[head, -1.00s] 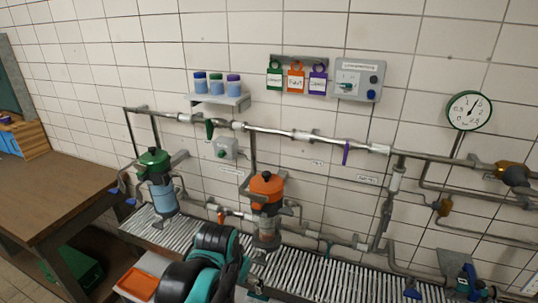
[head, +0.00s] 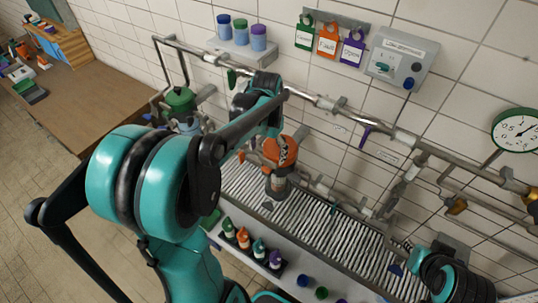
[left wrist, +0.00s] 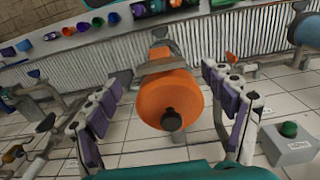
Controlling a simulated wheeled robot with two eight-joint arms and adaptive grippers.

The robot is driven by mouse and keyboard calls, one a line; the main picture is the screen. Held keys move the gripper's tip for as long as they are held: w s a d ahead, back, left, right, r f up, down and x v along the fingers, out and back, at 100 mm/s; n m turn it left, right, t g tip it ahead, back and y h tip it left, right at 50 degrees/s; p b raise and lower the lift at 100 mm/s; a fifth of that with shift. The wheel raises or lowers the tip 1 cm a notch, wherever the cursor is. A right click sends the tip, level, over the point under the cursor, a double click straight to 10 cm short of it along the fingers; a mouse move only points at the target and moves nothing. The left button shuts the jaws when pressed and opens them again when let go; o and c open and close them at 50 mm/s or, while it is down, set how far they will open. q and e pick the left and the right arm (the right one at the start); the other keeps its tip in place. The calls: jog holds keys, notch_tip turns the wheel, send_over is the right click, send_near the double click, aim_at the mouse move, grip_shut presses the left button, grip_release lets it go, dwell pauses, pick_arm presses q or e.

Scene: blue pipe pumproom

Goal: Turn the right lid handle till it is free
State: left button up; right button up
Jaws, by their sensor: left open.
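The right housing has an orange lid (head: 281,149) with a dark knob, and stands over the slatted trough.
A green-lidded housing (head: 180,103) stands to the left. Pipes (head: 330,103) run along the tiled wall behind. Several bottles (head: 243,238) stand in front of the slatted trough (head: 320,205). A wooden table (head: 85,95) is at the left.

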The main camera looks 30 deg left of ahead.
aim_at(268, 160)
pick_arm(q)
jog(key=f, duration=0.3)
jog(key=shift+w+f, duration=0.3)
jog(key=shift+f, duration=0.1)
jog(key=shift+s+f, duration=0.15)
jog(key=shift+f, duration=0.1)
jog(key=c, duration=1.2)
jog(key=shift+o, duration=0.2)
jog(key=shift+n+b, duration=0.6)
jog(key=shift+n, duration=1)
